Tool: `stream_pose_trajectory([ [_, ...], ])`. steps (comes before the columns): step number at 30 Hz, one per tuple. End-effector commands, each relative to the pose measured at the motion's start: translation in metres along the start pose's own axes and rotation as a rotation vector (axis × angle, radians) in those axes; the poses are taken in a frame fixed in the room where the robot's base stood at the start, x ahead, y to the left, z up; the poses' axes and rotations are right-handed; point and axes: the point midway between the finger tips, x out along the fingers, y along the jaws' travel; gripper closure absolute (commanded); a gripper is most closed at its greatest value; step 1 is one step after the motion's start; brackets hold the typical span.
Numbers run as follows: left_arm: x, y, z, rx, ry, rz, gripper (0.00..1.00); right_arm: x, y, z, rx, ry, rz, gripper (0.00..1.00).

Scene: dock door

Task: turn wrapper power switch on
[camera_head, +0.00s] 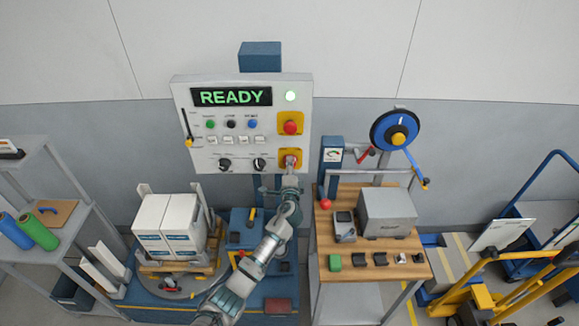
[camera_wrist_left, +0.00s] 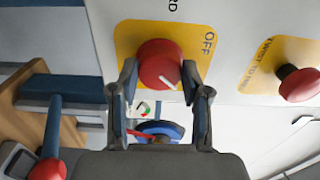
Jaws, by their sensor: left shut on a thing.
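The control panel (camera_head: 182,92) shows a green "READY" display (camera_head: 231,97) and a lit green lamp (camera_head: 291,96). The power switch, a red rotary knob (camera_wrist_left: 155,58), sits on a yellow plate (camera_wrist_left: 124,38) at the panel's lower right; the plate also shows in the head view (camera_head: 281,155). "OFF" is readable on the plate, and a white mark shows on the knob's face. My left gripper (camera_head: 289,170) is shut on the knob, one finger on each side in the wrist view (camera_wrist_left: 160,80). In the head view it partly hides the knob. My right gripper is out of view.
A red emergency button (camera_head: 290,127) sits just above the switch, also visible at right in the wrist view (camera_wrist_left: 300,84). Right of the panel stands a wooden bench (camera_head: 330,245) with a grey box (camera_head: 387,213). White cartons (camera_head: 168,225) stand lower left.

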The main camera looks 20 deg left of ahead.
Motion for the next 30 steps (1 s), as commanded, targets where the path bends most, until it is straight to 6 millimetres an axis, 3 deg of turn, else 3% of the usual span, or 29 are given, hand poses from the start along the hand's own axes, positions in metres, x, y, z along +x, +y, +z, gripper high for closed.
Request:
stream_pose_trajectory([
  [18, -0.0004, 0.0029, -0.0007, 0.046, 0.002, 0.004, 0.88, -0.0021, 0.0037, 0.0004, -0.002, -0.001, 0.004, 0.6],
  [19, -0.0004, 0.003, -0.0007, 0.046, 0.001, 0.004, 0.51, -0.0021, 0.0037, 0.0004, -0.002, -0.001, 0.004, 0.6],
  [22, -0.0004, 0.0028, -0.0006, 0.045, 0.001, 0.004, 0.27, -0.0021, 0.0036, 0.0004, -0.002, -0.001, 0.004, 0.6],
  [30, -0.0016, 0.0003, 0.0001, 0.043, 0.0, 0.0, 0.27, -0.0021, 0.0028, 0.0, -0.001, 0.0, 0.003, 0.6],
])
